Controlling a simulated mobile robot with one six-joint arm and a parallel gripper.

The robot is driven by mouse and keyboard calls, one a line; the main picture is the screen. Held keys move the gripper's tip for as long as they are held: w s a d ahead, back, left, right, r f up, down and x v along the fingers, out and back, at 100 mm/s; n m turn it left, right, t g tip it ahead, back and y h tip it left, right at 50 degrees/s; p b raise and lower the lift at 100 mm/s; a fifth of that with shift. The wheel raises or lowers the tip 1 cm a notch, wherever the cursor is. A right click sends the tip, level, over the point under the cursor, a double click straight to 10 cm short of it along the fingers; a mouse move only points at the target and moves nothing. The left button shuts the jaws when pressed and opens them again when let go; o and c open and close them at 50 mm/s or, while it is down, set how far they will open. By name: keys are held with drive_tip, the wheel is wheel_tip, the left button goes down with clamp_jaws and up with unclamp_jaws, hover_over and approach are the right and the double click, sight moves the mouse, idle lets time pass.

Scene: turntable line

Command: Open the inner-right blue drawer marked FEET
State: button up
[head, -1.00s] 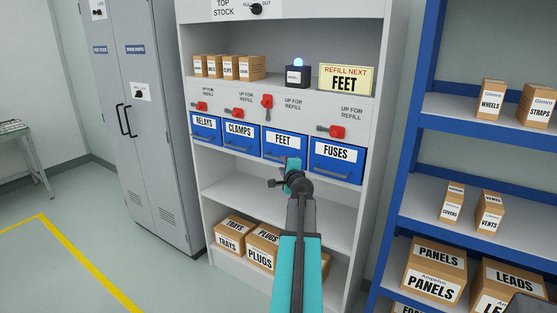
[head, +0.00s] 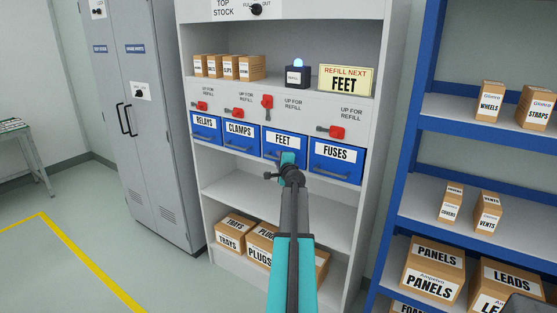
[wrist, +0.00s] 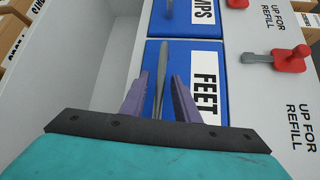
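The blue FEET drawer (head: 271,154) is third from the left in the cabinet's drawer row, and looks closed. In the wrist view the FEET drawer (wrist: 183,58) appears turned sideways, with its grey bar handle (wrist: 161,75) running between my two purple fingers. My gripper (wrist: 160,76) is open around the handle, with small gaps visible on both sides. In the head view my gripper (head: 288,158) is at the drawer front, and my wrist hides part of it. The FEET red lever (head: 267,102) above points up.
The RELAYS (head: 205,130), CLAMPS (head: 238,143) and FUSES (head: 336,167) drawers flank it, their levers lying sideways. A sign (head: 345,79) reads REFILL NEXT FEET, beside a blue-lit box (head: 297,77). The shelf (head: 232,190) below the drawers is empty.

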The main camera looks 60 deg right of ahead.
drive_tip(key=shift+w+d, duration=0.15)
drive_tip(key=shift+w, duration=0.05)
clamp_jaws()
idle(0.4)
